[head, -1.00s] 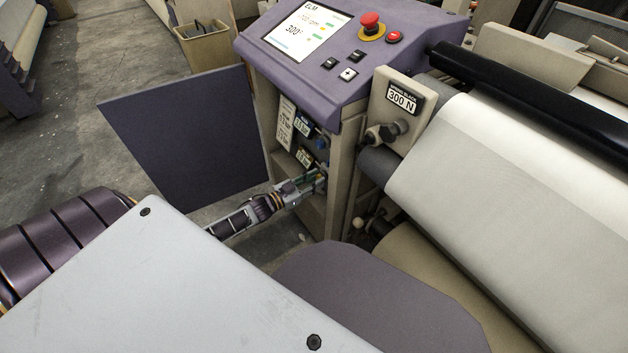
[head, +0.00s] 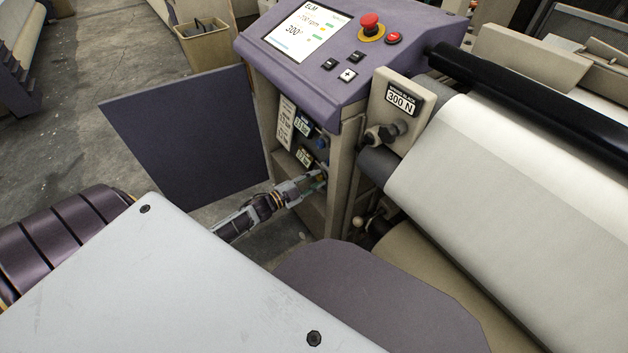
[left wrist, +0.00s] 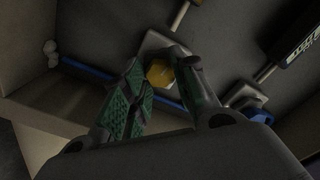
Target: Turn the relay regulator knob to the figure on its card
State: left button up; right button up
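A yellow knob (left wrist: 160,73) on a grey mount shows in the left wrist view, inside the open cabinet. My left gripper (left wrist: 160,80) has its green-padded fingers on both sides of the knob, with the tips against it as far as I can see. In the head view my left gripper (head: 318,181) reaches into the cabinet below the lower gauge (head: 304,157). A blue knob (head: 321,143) sits higher, beside the upper gauge (head: 303,125). The white card (head: 285,122) hangs at the left; its figures are too small to read. My right gripper is out of view.
The purple cabinet door (head: 190,137) stands open at the left. The control panel (head: 325,75) with a red stop button (head: 370,23) is above. A bracket marked 300 N (head: 402,100) and the white cloth roll (head: 500,160) lie at the right.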

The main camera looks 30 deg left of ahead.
pick_arm(q)
jog(key=o, duration=0.4)
jog(key=p+v, duration=0.2)
jog(key=v, duration=0.4)
dwell(0.7)
jog(key=shift+s, duration=0.1)
jog(key=shift+v, duration=5.95)
jog(key=shift+f, duration=0.1)
